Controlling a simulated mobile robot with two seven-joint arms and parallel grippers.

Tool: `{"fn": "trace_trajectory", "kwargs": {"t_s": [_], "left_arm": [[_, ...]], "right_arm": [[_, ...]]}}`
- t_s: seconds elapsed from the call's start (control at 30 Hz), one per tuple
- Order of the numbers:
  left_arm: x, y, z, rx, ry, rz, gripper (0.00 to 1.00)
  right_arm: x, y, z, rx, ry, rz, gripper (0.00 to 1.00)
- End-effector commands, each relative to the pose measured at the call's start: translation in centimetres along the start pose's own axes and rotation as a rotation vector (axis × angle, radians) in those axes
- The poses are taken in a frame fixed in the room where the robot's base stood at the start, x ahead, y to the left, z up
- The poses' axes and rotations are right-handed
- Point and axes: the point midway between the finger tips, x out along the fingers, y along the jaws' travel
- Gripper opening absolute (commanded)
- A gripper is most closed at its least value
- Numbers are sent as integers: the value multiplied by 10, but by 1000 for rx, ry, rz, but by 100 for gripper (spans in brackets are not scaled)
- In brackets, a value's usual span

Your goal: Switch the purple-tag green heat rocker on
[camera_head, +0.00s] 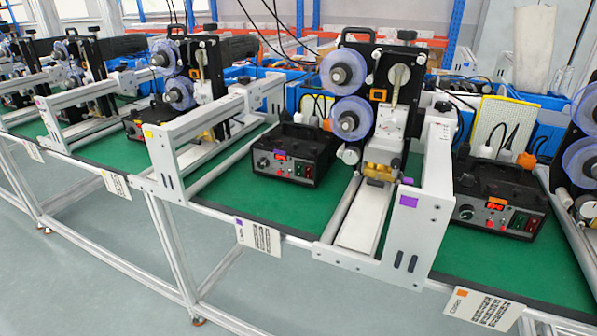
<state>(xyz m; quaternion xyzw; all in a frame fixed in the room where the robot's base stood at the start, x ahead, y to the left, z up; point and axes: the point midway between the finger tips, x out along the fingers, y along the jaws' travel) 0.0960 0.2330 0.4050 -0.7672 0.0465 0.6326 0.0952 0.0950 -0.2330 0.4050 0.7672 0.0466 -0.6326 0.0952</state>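The purple-tagged coder station is in the middle. Its black control box (293,152) stands on the green mat, with a small purple tag (281,153) on its upper front edge. The front panel has a knob at left, a lit red display and a small group of coloured rockers (304,171) at right. The green rocker is too small here to tell which way it is tipped. A purple square (408,201) marks the white frame right of the box, and a label card (258,237) with a purple corner hangs from the table edge. Neither gripper is in view.
An orange-tagged control box (497,199) stands at the right, behind an orange-cornered card (484,308). White frames flank the middle box. The floor (270,295) in front of the table is clear.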

Motion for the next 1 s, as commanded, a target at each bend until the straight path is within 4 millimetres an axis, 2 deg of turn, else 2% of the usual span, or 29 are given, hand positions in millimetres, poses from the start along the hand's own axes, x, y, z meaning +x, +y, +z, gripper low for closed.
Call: {"fn": "trace_trajectory", "kwargs": {"t_s": [0.07, 0.3, 1.0], "left_arm": [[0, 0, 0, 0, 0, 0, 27], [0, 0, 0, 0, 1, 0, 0], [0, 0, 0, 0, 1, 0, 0]], "right_arm": [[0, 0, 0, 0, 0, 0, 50], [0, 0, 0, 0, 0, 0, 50], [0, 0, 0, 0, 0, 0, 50]]}}
